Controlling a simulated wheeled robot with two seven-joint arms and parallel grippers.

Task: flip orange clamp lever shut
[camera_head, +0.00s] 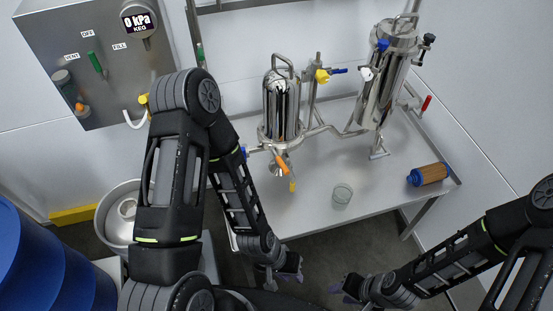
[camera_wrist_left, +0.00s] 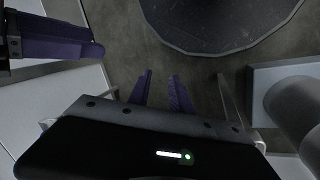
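My left gripper (camera_head: 284,278) is below the table's front edge, well away from the lever. In the left wrist view its two purple fingers (camera_wrist_left: 161,90) stand apart with nothing between them. My right gripper (camera_head: 342,291) is low at the bottom, right of the left one; its opening is unclear.
A control panel (camera_head: 95,55) is at upper left. Blue drums (camera_head: 45,265) and a metal pot (camera_head: 118,212) stand left.

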